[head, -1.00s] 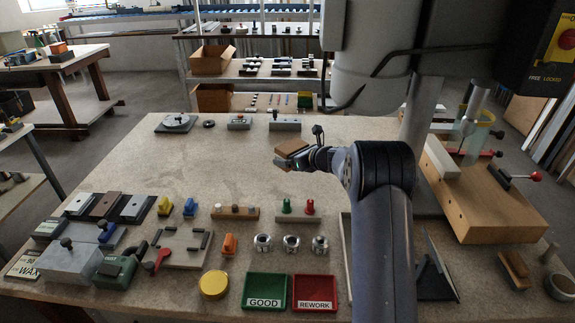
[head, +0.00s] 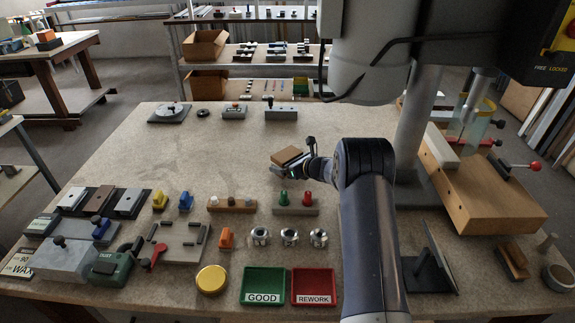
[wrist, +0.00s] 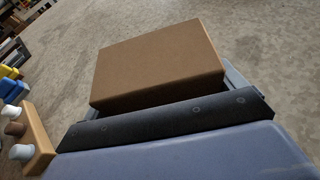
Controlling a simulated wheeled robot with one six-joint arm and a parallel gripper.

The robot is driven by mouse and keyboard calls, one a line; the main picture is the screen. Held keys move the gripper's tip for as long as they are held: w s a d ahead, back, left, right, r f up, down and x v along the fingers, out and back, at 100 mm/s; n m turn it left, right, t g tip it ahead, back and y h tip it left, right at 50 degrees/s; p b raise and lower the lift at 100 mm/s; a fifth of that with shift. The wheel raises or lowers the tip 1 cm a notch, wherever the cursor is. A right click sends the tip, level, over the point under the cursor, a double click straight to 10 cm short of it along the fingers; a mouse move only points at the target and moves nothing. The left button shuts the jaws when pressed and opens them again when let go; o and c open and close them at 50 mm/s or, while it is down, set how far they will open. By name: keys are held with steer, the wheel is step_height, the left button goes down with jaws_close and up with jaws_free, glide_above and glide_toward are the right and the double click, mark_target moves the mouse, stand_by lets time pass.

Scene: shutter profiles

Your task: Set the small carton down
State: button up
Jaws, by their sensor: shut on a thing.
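The small carton (head: 287,155) is a plain brown box. My gripper (head: 292,170) is shut on it over the middle of the workbench (head: 230,155). In the wrist view the carton (wrist: 158,60) sits tilted across the jaws, its broad top face and near side showing. The black edge of my gripper (wrist: 165,120) lies across its near side. The fingertips are hidden behind the carton. I cannot tell whether its underside touches the bench.
Around the carton the bench is bare. Nearer stand a wooden block with pegs (head: 232,205) and a grey block with green and red knobs (head: 296,205). Green (head: 263,284) and red (head: 313,285) trays lie at the front. A large wooden block (head: 485,190) stands at right.

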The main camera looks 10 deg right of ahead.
steer(key=shift+f, duration=0.45)
steer(key=shift+f, duration=0.15)
steer(key=o, duration=0.8)
steer(key=shift+f, duration=0.1)
steer(key=shift+o, duration=0.8)
steer(key=shift+r, duration=0.2)
